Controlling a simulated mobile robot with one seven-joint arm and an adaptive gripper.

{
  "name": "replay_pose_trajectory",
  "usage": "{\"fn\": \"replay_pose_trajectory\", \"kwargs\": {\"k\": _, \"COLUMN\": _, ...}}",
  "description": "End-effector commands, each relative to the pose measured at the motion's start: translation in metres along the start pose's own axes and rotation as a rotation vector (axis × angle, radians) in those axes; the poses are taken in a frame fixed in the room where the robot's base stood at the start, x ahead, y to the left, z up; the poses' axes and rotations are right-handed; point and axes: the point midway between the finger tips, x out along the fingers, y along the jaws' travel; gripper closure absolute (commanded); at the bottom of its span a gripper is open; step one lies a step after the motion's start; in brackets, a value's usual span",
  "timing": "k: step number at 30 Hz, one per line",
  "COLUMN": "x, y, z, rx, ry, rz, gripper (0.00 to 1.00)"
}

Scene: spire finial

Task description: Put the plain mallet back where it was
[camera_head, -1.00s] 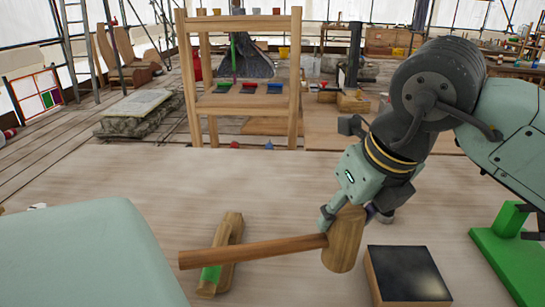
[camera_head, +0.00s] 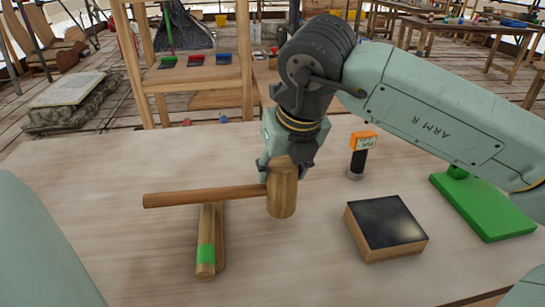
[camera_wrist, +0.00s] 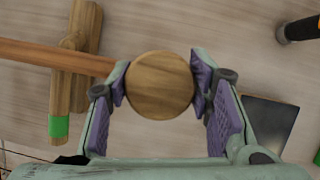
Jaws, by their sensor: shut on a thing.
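The plain mallet has a pale wooden head (camera_head: 282,195) and a long brown handle (camera_head: 205,196) with no coloured band. My gripper (camera_head: 286,165) is shut on the head, which stands upright, with the handle level and pointing left. In the wrist view the round end of the mallet head (camera_wrist: 160,85) sits between the two purple finger pads. The handle crosses over the far end of a wooden piece with a green band (camera_head: 206,254), lying on the table. Whether the handle touches it, and whether the head touches the table, I cannot tell.
A black-topped wooden block (camera_head: 386,224) lies right of the mallet. An orange-headed tool with a black handle (camera_head: 360,150) stands behind it. A green stand (camera_head: 485,205) is at the right. The pale table (camera_head: 100,170) is clear at the left. A wooden rack (camera_head: 190,85) stands beyond.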

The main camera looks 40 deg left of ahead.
Motion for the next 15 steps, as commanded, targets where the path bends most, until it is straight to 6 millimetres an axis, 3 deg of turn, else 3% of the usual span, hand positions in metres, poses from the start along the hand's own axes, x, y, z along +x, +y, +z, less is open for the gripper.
{"fn": "replay_pose_trajectory", "kwargs": {"k": 1, "x": 0.002, "y": -0.001, "z": 0.014, "rx": -0.001, "ry": 0.000, "rz": 0.004, "gripper": 1.00}}
{"fn": "replay_pose_trajectory", "kwargs": {"k": 7, "x": 0.024, "y": -0.009, "z": 0.053, "rx": -0.001, "ry": -0.001, "rz": 0.003, "gripper": 1.00}}
{"fn": "replay_pose_trajectory", "kwargs": {"k": 15, "x": 0.038, "y": -0.014, "z": 0.068, "rx": 0.000, "ry": 0.000, "rz": 0.001, "gripper": 1.00}}
